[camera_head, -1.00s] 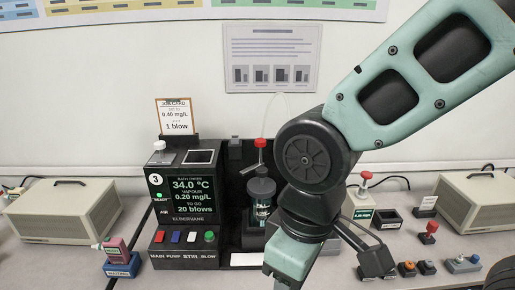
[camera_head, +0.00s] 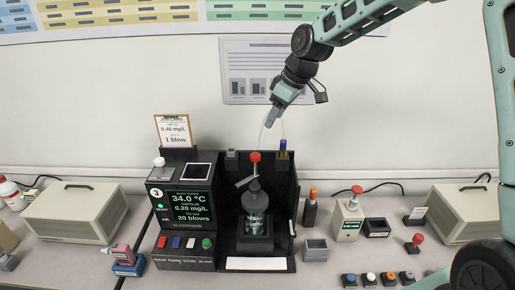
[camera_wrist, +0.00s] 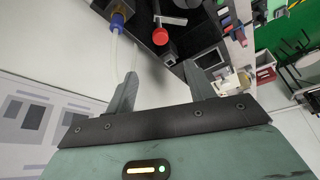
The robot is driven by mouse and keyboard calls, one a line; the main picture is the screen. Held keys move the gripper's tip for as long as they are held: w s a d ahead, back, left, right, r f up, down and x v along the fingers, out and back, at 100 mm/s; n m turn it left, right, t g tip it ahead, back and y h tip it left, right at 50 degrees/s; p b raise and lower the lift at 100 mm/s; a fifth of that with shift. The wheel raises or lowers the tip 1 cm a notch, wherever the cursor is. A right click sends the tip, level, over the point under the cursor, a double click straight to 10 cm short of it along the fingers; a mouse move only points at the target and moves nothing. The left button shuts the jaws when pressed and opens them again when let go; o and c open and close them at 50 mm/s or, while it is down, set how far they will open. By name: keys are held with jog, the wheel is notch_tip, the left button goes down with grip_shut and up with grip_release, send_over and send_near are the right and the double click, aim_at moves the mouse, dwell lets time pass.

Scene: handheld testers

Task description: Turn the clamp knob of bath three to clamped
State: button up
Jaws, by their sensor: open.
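Bath three (camera_head: 182,208) is a black console marked 3, with a lit screen reading 34.0 °C, 0.20 mg/L and 20 blows. Beside it, in a black open bay, a dark-capped bottle (camera_head: 256,222) stands upright. A red knob (camera_head: 255,157) sits above the bottle, with a grey lever (camera_head: 246,181) just below it. I cannot read any clamp label. The red knob also shows in the wrist view (camera_wrist: 160,37), beyond the fingers. My gripper (camera_head: 271,119) is above the bay, apart from the knob. In the wrist view its fingers (camera_wrist: 160,88) are spread and empty.
A thin clear tube and a blue fitting (camera_wrist: 117,22) are near my gripper. A job card (camera_head: 173,130) stands behind the console. Beige boxes (camera_head: 75,212) flank the bench.

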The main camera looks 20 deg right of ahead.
aim_at(256, 154)
jog(key=p+x, duration=0.4)
jog(key=x, duration=1.1)
jog(key=shift+f, duration=0.3)
grip_shut()
